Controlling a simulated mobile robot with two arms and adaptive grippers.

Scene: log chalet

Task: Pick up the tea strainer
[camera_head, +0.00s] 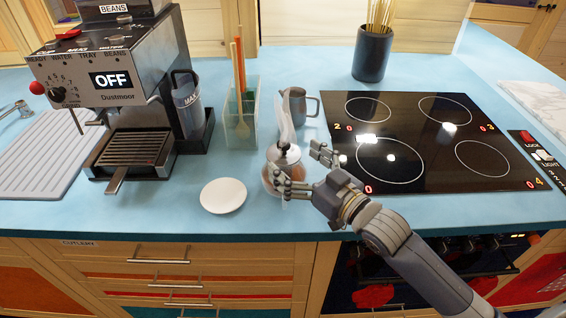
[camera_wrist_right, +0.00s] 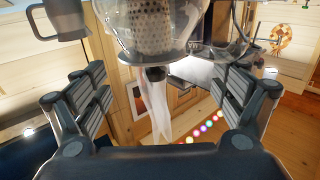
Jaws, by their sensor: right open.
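A glass teapot (camera_head: 269,178) with a silver lid and dark knob (camera_head: 283,148) stands near the counter's front edge. In the right wrist view, a perforated metal tea strainer (camera_wrist_right: 155,30) shows inside the glass pot (camera_wrist_right: 195,40), with the dark knob (camera_wrist_right: 155,73) below it. My right gripper (camera_head: 307,168) is open and empty just right of the pot, with one finger in front of its lower part. In the right wrist view its fingers (camera_wrist_right: 160,92) are spread to either side, with the knob between and beyond them. My left gripper is out of view.
A white saucer (camera_head: 223,196) lies left of the pot. A metal jug (camera_head: 299,105) and a pale wispy shape (camera_head: 287,124) are behind it. A holder with wooden utensils (camera_head: 241,118) and the coffee machine (camera_head: 120,70) are left. The hob (camera_head: 420,140) is right.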

